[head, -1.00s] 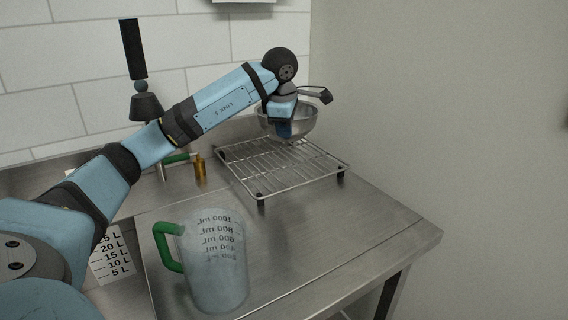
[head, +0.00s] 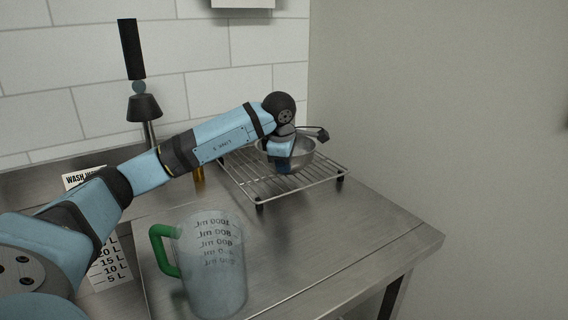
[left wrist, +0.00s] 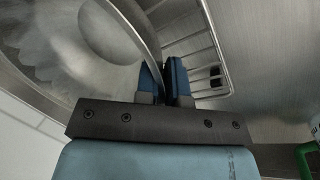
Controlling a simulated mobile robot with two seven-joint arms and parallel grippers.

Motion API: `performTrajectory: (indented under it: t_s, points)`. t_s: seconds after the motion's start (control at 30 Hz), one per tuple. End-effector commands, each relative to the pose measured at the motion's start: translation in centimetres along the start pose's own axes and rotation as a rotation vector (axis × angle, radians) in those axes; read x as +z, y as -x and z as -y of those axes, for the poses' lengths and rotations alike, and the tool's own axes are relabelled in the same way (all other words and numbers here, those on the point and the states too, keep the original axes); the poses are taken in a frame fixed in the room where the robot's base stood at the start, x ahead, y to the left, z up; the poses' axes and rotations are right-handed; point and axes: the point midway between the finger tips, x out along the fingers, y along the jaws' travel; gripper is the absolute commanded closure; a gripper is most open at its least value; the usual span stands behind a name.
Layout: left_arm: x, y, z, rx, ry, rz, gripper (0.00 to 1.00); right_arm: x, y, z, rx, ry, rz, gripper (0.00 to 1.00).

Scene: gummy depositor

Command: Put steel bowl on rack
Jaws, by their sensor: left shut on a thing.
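The steel bowl (head: 300,157) is over the back part of the wire rack (head: 318,181) in the head view, low down. I cannot tell whether its base touches the wires. My left gripper (head: 283,168) is at the bowl's near side, shut on its rim. In the left wrist view the bowl (left wrist: 95,45) fills the upper left, with its rim between the two blue fingers (left wrist: 166,80). The rack's wires (left wrist: 190,45) show beside and below it. My right gripper is not in view.
A clear measuring jug (head: 212,265) with a green handle stands at the front of the steel counter (head: 330,235). A tap (head: 148,115) stands behind my arm. The counter right of the jug is clear. A plain wall rises behind the rack.

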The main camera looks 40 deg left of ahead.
Motion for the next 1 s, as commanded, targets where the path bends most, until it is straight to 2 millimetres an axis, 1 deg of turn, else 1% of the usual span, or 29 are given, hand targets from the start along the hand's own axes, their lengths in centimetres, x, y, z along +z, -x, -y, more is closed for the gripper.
performTrajectory:
  t_s: [0.03, 0.07, 0.1, 0.13, 0.17, 0.43, 0.57, 0.67, 0.77, 0.9, 1.0]
  points:
    - [0.0, -0.2, 0.1, 0.000, 0.000, -0.001, 1.00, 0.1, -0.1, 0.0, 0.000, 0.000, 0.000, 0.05]
    - [0.0, -0.2, 0.1, -0.001, 0.000, -0.001, 0.84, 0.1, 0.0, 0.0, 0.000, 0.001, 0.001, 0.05]
    - [0.0, -0.1, 0.1, -0.001, 0.000, -0.001, 0.75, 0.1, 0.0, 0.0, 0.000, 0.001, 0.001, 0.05]
    - [0.0, -0.2, 0.1, -0.001, 0.000, -0.001, 0.68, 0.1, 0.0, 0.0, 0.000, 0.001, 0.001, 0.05]
    - [0.0, -0.2, 0.1, -0.001, 0.000, -0.001, 0.65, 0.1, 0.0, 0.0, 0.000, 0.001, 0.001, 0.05]
    - [0.0, 0.0, 0.0, 0.000, 0.000, 0.000, 0.65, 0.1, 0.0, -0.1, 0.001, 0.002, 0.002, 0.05]
    - [0.0, 1.1, -0.1, 0.001, 0.000, 0.001, 0.65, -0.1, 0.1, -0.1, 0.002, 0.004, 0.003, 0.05]
    - [0.0, 3.0, -0.2, 0.003, -0.001, 0.001, 0.65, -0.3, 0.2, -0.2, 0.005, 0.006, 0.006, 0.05]
    - [0.0, 5.3, -0.2, 0.003, 0.000, 0.001, 0.65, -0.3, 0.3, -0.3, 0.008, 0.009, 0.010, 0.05]
    - [0.0, 8.3, -0.2, 0.003, 0.000, 0.001, 0.65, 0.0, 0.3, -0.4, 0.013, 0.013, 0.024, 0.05]
    - [0.0, 10.0, -0.2, 0.003, 0.000, 0.001, 0.65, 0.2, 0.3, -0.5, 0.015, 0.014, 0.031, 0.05]
